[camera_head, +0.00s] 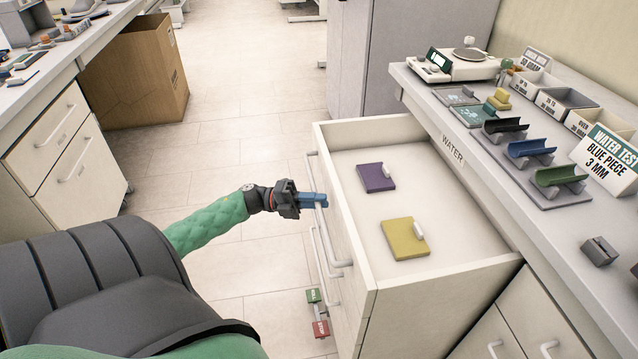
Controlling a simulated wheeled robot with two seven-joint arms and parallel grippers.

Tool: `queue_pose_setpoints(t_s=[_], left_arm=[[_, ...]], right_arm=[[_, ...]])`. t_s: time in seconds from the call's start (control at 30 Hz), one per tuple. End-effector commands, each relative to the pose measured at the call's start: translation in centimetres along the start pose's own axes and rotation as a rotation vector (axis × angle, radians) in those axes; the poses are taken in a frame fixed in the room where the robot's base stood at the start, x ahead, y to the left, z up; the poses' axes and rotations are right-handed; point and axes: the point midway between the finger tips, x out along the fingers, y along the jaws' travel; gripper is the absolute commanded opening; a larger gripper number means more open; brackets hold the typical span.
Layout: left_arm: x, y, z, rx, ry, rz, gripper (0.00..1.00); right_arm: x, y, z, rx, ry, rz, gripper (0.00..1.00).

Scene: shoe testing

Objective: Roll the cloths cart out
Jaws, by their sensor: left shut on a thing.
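The cloths cart (415,305) is a cream drawer unit standing out from under the right-hand bench. A green pedal (313,295) and a red pedal (320,329) show low at the cart's front. My right gripper is out of view.
The bench (480,125) marked WATER carries a scale (459,65), bins, curved holders and a WATER TEST sign (606,160). A cardboard box (140,70) stands by the left cabinet (65,150). The tiled floor left of the cart is clear.

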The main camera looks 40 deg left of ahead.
Motion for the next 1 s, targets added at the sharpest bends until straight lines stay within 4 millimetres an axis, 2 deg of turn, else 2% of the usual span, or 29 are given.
queue_pose_setpoints(t_s=[0.13,0.17,0.23,0.27,0.63,1.0], left_arm=[[0.0,0.1,0.0,-0.001,0.000,0.001,0.00],[0.0,0.1,0.0,-0.001,0.000,0.001,0.20],[0.0,0.1,0.0,-0.001,0.000,0.001,0.34],[0.0,0.1,0.0,-0.001,0.000,0.001,0.36],[-0.6,0.1,0.0,-0.001,0.000,0.001,0.36],[-5.9,0.2,0.0,-0.003,-0.002,0.001,0.36]], right_arm=[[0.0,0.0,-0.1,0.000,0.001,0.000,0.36],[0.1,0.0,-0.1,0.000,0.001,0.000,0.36],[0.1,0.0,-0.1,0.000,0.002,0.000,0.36],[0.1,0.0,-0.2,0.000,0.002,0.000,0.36],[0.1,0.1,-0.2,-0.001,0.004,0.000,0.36],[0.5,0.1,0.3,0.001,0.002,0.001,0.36]])
